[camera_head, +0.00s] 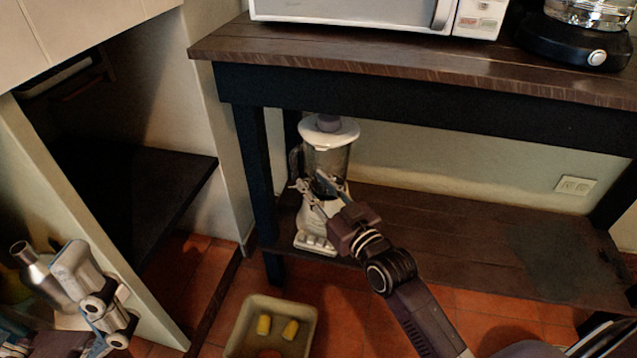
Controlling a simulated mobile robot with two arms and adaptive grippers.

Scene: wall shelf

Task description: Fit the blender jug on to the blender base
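The blender jug (337,160), clear with a white lid, stands upright over the blender base (317,240) on the low shelf. They look lined up; my gripper covers much of the join, so I cannot tell whether the jug is fully seated. The jug's dark handle is on its left. My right gripper (314,185) is in front of the jug's lower part with its fingers spread apart. I cannot tell whether they touch it. What looks like my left gripper (96,292) is at the lower left, away from the blender; its opening is unclear.
The dark wooden table top (350,60) overhangs the blender and carries a microwave (350,12) and a black appliance (575,40). A table leg (258,180) stands just left of the blender. A tray (240,335) with yellow items is on the floor. The low shelf's right side (480,240) is clear.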

